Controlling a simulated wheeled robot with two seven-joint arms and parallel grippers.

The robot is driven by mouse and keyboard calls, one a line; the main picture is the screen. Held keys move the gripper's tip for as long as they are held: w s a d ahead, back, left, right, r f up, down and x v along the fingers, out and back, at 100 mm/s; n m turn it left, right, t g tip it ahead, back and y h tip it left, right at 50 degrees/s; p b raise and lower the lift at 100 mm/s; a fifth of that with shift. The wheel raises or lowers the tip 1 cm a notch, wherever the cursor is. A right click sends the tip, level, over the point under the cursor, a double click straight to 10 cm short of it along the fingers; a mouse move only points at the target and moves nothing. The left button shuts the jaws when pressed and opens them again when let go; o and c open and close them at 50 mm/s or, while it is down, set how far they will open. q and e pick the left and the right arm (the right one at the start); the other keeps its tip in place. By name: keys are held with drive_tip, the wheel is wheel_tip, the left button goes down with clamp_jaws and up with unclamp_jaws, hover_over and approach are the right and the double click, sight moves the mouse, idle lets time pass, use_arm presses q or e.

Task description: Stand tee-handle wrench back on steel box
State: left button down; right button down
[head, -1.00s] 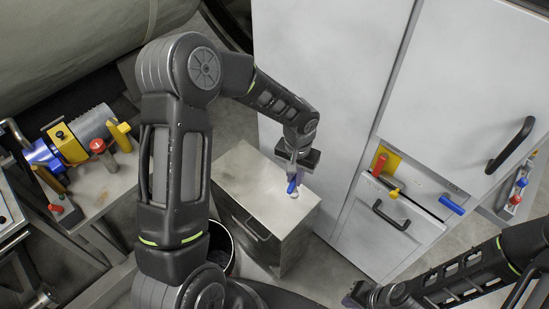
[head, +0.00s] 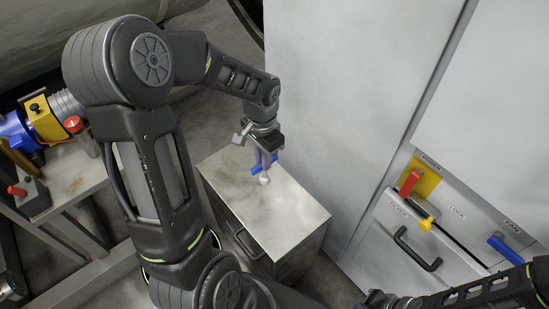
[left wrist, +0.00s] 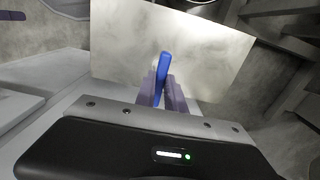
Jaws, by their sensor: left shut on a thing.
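The tee-handle wrench (head: 257,166) shows as a blue crossbar with a silver round end below it. My left gripper (head: 265,154) is shut on it, pointing down over the steel box. In the left wrist view the blue bar (left wrist: 162,68) stands out between the purple fingers (left wrist: 162,92). The steel box (head: 285,215) has a bare, scuffed top, also seen behind the fingers in the left wrist view (left wrist: 205,45). I cannot tell whether the silver end touches the box top. My right arm lies at the lower right; its fingers are not clear at the bottom edge.
A tall pale cabinet (head: 345,90) stands right of the box. Its panel has a red lever (head: 410,181), a yellow knob (head: 426,223) and a blue handle (head: 504,249). A bench (head: 72,178) with a blue and yellow device (head: 45,118) is at left.

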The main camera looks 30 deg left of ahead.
sight(262, 178)
use_arm(q)
drive_tip(key=shift+a+f, duration=0.25)
drive_tip(key=shift+f, duration=0.05)
drive_tip(key=shift+r, duration=0.2)
use_arm(e)
drive_tip(key=shift+w+f, duration=0.25)
drive_tip(key=shift+w, duration=0.05)
use_arm(q)
drive_tip(key=shift+s, duration=0.1)
